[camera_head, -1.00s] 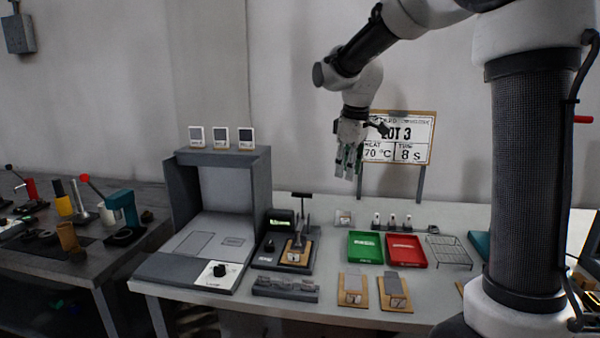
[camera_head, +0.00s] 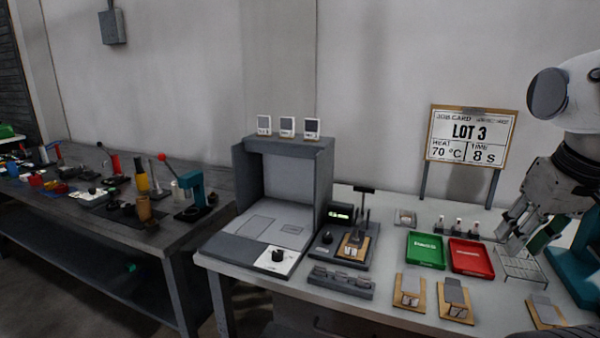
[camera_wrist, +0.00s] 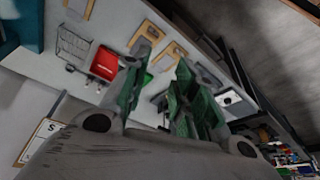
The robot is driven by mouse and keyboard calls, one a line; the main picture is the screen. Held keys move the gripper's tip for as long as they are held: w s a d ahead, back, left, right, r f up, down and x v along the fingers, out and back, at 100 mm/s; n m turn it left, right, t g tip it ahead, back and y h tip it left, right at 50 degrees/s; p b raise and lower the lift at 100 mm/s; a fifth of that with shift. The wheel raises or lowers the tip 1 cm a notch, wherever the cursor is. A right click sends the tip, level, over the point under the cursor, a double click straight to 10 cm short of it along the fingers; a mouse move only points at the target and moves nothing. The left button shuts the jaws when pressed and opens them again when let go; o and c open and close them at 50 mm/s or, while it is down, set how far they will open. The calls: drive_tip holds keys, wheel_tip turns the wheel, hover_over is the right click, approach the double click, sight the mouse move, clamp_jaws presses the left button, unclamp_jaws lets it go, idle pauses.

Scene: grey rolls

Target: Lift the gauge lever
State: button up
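The gauge (camera_head: 340,240) stands on the light table, right of the grey booth. It has a lit green display (camera_head: 341,214) and a dark upright post with a black T-shaped lever (camera_head: 364,190) on top. A sample card on a tan backing (camera_head: 354,248) lies on its base, below the post. My gripper (camera_head: 522,238) is at the right of the head view, above the wire rack and well apart from the gauge. The wrist view shows its green-padded fingers (camera_wrist: 158,88) spread apart with nothing visible between them. The fingers hide part of the table there.
A green tray (camera_head: 426,250) and a red tray (camera_head: 471,257) lie between the gauge and my gripper. The wire rack (camera_head: 522,266) is beside them. Tan-backed cards (camera_head: 410,290) lie along the front edge. The grey booth (camera_head: 285,190) stands left of the gauge. The job card sign (camera_head: 470,137) stands behind.

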drive_tip(key=shift+w+r, duration=0.2)
drive_tip(key=shift+r, duration=0.1)
drive_tip(key=c, duration=0.3)
drive_tip(key=w+a+m+t+y, duration=0.1)
drive_tip(key=w+a, duration=0.2)
drive_tip(key=w, duration=0.2)
drive_tip(key=w+a+m+t, duration=0.1)
drive_tip(key=w+a+m, duration=0.1)
drive_tip(key=w, duration=0.4)
drive_tip(key=w+a+f+m+t+y, duration=0.1)
drive_tip(key=w+a, duration=0.3)
drive_tip(key=w, duration=0.2)
drive_tip(key=shift+f+t+y, duration=0.1)
drive_tip(key=shift+t+y, duration=0.2)
clamp_jaws()
drive_tip(key=w+a+f+m+t, duration=0.2)
drive_tip(key=w+a+m, duration=0.1)
drive_tip(key=w, duration=0.3)
drive_tip(key=w+a+f+m+t, duration=0.2)
drive_tip(key=w+a+m, duration=0.2)
drive_tip(key=w, duration=0.3)
drive_tip(key=m+t+h, duration=0.6)
drive_tip(key=m+h, duration=0.4)
drive_tip(key=m, duration=0.1)
approach(369, 192)
drive_tip(key=x, duration=0.7)
drive_tip(key=shift+w, duration=0.1)
